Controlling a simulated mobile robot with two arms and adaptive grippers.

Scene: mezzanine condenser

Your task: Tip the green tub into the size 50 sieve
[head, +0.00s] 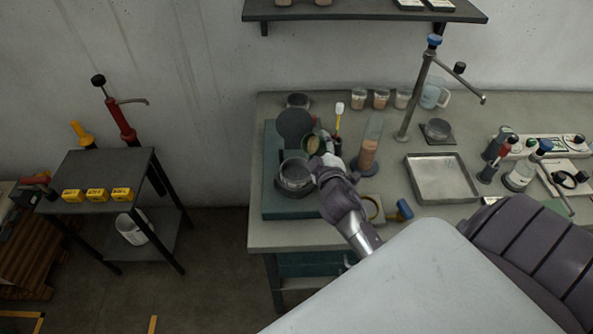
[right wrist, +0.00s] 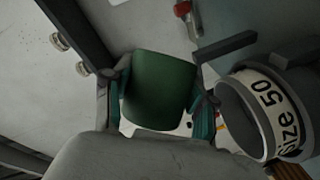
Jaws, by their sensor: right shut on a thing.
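My right gripper (head: 323,158) is shut on the green tub (head: 315,144). The tub's mouth shows in the head view with something tan inside. In the right wrist view the green tub (right wrist: 160,88) sits between the fingers (right wrist: 160,100). The size 50 sieve (head: 296,176) is a round grey metal sieve on the teal base, just below and left of the tub in the head view. Its "Size 50" label (right wrist: 268,105) shows in the right wrist view, right of the tub. The tub is apart from the sieve in that view. My left gripper is not in view.
A dark round pan (head: 294,123) stands behind the sieve on the teal base (head: 272,150). A clear cylinder with tan matter (head: 369,150) and a stand (head: 415,100) are to the right. A metal tray (head: 442,178) lies on the bench, with bottles further right.

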